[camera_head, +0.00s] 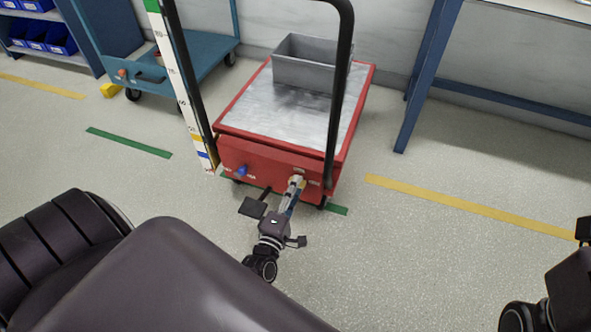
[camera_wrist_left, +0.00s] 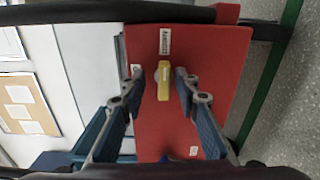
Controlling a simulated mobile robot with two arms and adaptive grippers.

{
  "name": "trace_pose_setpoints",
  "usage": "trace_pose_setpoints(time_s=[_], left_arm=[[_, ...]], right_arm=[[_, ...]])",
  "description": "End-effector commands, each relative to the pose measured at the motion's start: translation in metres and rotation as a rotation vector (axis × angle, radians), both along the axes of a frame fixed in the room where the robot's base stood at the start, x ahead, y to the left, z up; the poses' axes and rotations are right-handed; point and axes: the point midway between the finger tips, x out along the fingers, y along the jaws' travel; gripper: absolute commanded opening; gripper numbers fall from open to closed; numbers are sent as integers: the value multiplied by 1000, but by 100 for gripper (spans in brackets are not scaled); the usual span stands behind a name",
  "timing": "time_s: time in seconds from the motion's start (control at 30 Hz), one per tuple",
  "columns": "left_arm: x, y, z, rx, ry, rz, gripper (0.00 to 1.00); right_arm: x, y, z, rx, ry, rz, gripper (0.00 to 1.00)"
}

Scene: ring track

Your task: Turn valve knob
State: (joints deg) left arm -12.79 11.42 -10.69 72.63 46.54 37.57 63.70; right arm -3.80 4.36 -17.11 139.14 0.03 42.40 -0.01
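A red cart (camera_head: 265,160) has a front panel with small knobs. A yellow knob (camera_wrist_left: 163,86) sits on the red panel (camera_wrist_left: 205,50) in the left wrist view. My left gripper (camera_wrist_left: 160,73) is open, with one finger on each side of the knob and a gap showing on both sides. In the head view my left gripper (camera_head: 296,184) is at the right part of the cart's front panel and largely covers the knob. A blue knob (camera_head: 241,171) is further left on the same panel. My right gripper is out of view; only part of that arm shows.
A grey metal bin (camera_head: 309,63) stands on the cart's top. The cart's black handle (camera_head: 340,100) rises beside the panel. A blue cart (camera_head: 185,58) is at back left, and a blue table leg (camera_head: 424,80) at right.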

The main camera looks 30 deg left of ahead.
Motion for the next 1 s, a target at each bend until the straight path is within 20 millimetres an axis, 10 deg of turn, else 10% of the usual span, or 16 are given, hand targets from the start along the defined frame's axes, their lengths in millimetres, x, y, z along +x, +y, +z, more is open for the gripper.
trace_pose_setpoints(time_s=[0.3, 0.6, 0.7, 1.0], left_arm=[[0, 0, 48, 1, -11, 4, 29], [2, 2, 92, 7, -16, 7, 64], [2, 2, 97, 7, -12, 6, 29], [0, 0, 96, 3, -3, 1, 29]], right_arm=[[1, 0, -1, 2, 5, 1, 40], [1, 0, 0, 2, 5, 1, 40], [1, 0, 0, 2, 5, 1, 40], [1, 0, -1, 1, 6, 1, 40]])
